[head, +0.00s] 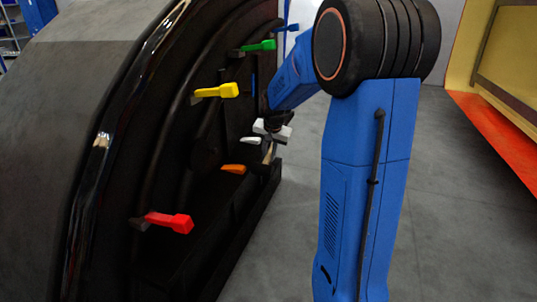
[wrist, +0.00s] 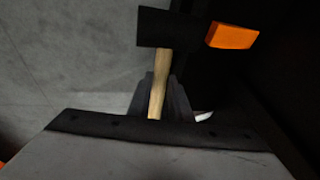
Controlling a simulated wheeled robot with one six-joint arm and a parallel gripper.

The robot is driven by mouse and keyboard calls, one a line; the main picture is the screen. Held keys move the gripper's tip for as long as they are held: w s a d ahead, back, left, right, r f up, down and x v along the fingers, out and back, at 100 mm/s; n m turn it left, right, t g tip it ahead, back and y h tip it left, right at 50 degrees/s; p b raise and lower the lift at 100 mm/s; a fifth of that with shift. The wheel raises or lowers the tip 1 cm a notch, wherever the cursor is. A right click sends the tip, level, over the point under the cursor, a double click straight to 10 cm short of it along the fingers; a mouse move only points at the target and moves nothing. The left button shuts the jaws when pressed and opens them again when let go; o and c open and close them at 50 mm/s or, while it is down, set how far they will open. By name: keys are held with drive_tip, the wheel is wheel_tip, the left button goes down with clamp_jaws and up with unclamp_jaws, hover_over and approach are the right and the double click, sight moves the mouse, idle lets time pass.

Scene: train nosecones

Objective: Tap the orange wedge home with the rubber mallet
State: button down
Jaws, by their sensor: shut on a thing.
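The orange wedge (head: 233,169) sticks out of the dark nosecone face, low in the head view. In the wrist view the orange wedge (wrist: 232,36) is at the upper right. My gripper (head: 270,130) is shut on the rubber mallet's wooden handle (wrist: 158,85), and it also shows in the wrist view (wrist: 160,100). The mallet's black head (wrist: 167,28) is beyond the fingers, left of the wedge, with a small gap visible between them. In the head view the black head is hard to make out against the dark nosecone.
Other wedges stick out of the nosecone (head: 120,130): red (head: 172,222), yellow (head: 217,90), green (head: 260,46), blue (head: 285,28) and whitish (head: 251,140). The whitish one is close to my gripper. Grey floor (head: 460,190) is clear on the right.

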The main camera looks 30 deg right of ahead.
drive_tip(key=shift+w, duration=0.1)
drive_tip(key=shift+w+a, duration=0.9)
drive_tip(key=shift+w, duration=0.25)
drive_tip(key=shift+s, duration=0.1)
drive_tip(key=shift+s+d, duration=0.4)
drive_tip(key=shift+s, duration=0.1)
drive_tip(key=shift+w+a, duration=0.45)
drive_tip(key=shift+w, duration=0.15)
